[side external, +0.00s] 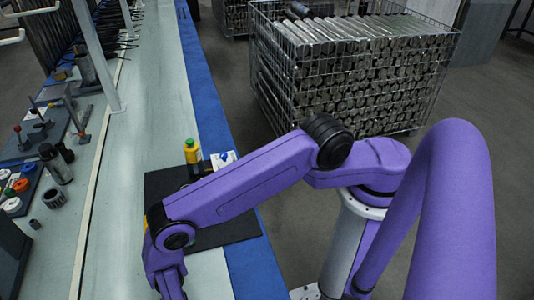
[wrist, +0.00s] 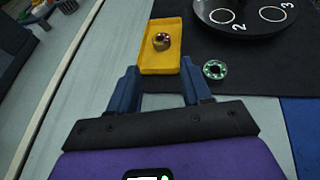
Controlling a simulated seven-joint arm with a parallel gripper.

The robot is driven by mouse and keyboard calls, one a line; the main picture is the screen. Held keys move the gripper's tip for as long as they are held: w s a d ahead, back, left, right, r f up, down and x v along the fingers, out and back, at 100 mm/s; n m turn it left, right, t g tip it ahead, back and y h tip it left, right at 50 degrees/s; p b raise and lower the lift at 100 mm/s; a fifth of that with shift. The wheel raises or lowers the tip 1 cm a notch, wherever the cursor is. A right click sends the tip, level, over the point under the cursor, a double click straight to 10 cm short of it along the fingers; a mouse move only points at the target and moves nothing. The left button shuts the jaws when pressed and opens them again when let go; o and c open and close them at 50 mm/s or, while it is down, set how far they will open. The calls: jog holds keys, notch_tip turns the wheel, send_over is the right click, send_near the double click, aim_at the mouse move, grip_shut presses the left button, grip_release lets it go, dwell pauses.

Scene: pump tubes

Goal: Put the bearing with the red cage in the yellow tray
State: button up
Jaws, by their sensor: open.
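The yellow tray (wrist: 150,62) lies just beyond my gripper in the wrist view. A small ring-shaped bearing with reddish and brassy tones (wrist: 161,41), which looks like the red-cage one, rests inside the tray. A bearing with a green cage (wrist: 214,69) lies outside the tray to its right, on the dark mat. My gripper (wrist: 159,70) is open and empty, its two blue fingers apart near the tray's near edge. In the side external view my gripper (side external: 172,288) is at the bottom edge, partly cut off; the tray and bearings cannot be made out there.
A dark round plate (wrist: 245,22) marked with numbers stands at the wrist view's upper right. A black mat (side external: 228,232) lies under my arm. A yellow bottle with a green cap (side external: 192,152) stands at its back. A wire crate of metal tubes (side external: 350,75) stands behind.

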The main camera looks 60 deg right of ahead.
jog(key=s+d+r+m+g, duration=0.2)
jog(key=r+m, duration=0.1)
jog(key=r, duration=0.5)
jog(key=s+d+r+m+g, duration=0.1)
jog(key=d+r+m+g, duration=0.15)
jog(key=r, duration=0.55)
jog(key=s+d+r+m+g, duration=0.2)
jog(key=r+m, duration=0.2)
jog(key=r, duration=0.3)
jog(key=s+d+r+m+g+y, duration=0.1)
jog(key=s+d+r, duration=0.3)
jog(key=s, duration=0.4)
jog(key=s+d+r+m+g+y, duration=0.2)
jog(key=s+d+r+m+y, duration=0.1)
jog(key=s, duration=0.5)
jog(key=s+d+r+m+g+y, duration=0.1)
jog(key=s+d+r+m+y, duration=0.2)
jog(key=s+d+r, duration=0.2)
jog(key=s+d, duration=0.2)
jog(key=s, duration=0.1)
jog(key=shift+s+d+r+y, duration=0.2)
jog(key=shift+r+y, duration=0.1)
jog(key=shift+g, duration=0.25)
